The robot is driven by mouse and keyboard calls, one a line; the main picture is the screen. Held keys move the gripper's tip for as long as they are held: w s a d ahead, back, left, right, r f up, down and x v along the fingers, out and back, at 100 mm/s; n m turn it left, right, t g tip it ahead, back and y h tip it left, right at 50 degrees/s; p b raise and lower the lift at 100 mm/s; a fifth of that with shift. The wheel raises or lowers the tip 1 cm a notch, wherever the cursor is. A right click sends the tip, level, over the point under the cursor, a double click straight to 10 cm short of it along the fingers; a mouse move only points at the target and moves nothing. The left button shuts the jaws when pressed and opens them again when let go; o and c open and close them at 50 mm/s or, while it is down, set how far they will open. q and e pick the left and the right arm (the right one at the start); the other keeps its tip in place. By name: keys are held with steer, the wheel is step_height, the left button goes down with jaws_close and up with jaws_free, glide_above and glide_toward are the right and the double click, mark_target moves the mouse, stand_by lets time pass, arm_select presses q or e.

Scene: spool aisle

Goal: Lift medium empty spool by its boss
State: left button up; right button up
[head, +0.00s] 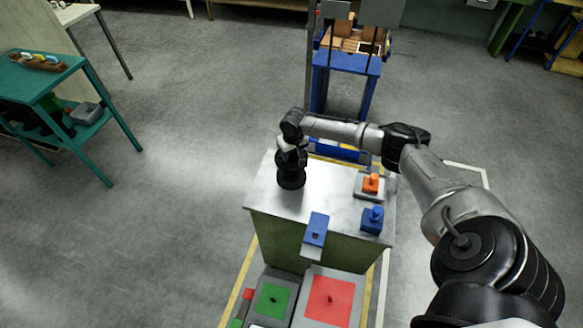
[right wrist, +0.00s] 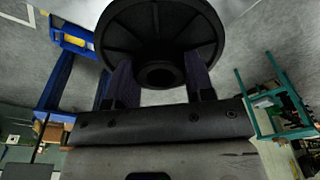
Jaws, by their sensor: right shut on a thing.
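A black spool (head: 291,179) is at the left part of the grey-white bench top (head: 328,190) in the head view. My right gripper (head: 291,158) reaches down over it from above. In the right wrist view the spool's round ribbed flange (right wrist: 190,22) fills the top, with a dark central boss (right wrist: 160,74). The two fingers of my right gripper (right wrist: 160,84) stand on either side of the boss and are shut on it. Whether the spool touches the bench top or hangs just above it I cannot tell. My left gripper is not in view.
An orange piece on a grey plate (head: 371,184) and two blue pieces (head: 372,220) (head: 316,229) are at the bench's right and front. Green (head: 272,300) and red (head: 330,299) pads lie in front. A blue stand (head: 346,70) is behind; a teal table (head: 45,75) is far left.

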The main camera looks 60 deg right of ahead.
steer(key=c, duration=0.3)
